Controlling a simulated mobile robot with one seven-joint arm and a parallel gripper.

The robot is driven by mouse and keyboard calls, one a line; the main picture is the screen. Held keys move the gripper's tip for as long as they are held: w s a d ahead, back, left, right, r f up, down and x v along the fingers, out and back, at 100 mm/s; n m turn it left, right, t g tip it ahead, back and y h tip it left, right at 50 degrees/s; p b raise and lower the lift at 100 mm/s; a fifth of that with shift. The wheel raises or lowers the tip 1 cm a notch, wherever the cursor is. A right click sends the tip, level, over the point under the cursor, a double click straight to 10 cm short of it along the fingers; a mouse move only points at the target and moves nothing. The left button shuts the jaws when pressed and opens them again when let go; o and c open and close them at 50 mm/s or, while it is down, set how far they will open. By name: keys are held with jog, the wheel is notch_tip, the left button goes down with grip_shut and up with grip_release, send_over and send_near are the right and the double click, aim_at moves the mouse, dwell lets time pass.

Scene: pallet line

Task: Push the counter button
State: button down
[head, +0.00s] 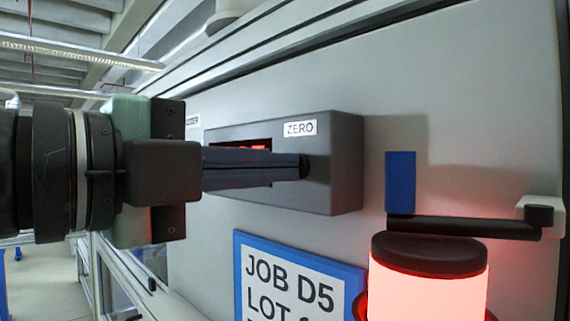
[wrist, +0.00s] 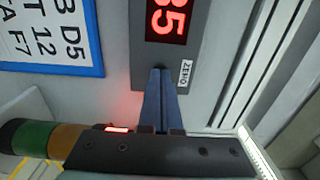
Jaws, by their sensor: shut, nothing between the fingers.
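The counter is a dark grey box (head: 340,165) on a pale panel; it also shows in the wrist view (wrist: 197,50). It has a red digit display (wrist: 167,22) and a white ZERO label (head: 300,128). A small dark round button (head: 304,167) shows below the label, right at my fingertips. My gripper (head: 298,166) is shut and empty, its blue-grey fingers together and pointing at the box face. In the wrist view the fingertips (wrist: 160,70) end beside the ZERO label and cover the button. I cannot tell whether they touch or press it.
A blue-framed job sign (head: 290,275) hangs below the counter. To the right, a glowing red lamp (head: 428,290) stands below a black bar (head: 465,227) and a blue block (head: 400,182) that stick out from the panel. The panel above the counter is clear.

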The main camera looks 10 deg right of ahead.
jog(key=shift+w+d, duration=0.1)
jog(key=shift+d, duration=0.05)
dwell(0.3)
jog(key=v, duration=0.5)
jog(key=shift+b, duration=0.4)
jog(key=shift+d, duration=0.1)
jog(key=w+f+n+t+y+b, duration=0.35)
jog(key=w+n+t+y, duration=0.2)
jog(key=n+t, duration=0.7)
jog(key=s+f+n+t+y+b, duration=0.2)
jog(key=s+n+t+y, duration=0.3)
jog(key=n, duration=1.1)
jog(key=s+y, duration=0.2)
jog(key=y, duration=0.2)
jog(key=shift+s+a+f+n, duration=0.25)
jog(key=shift+s+f+n, duration=0.1)
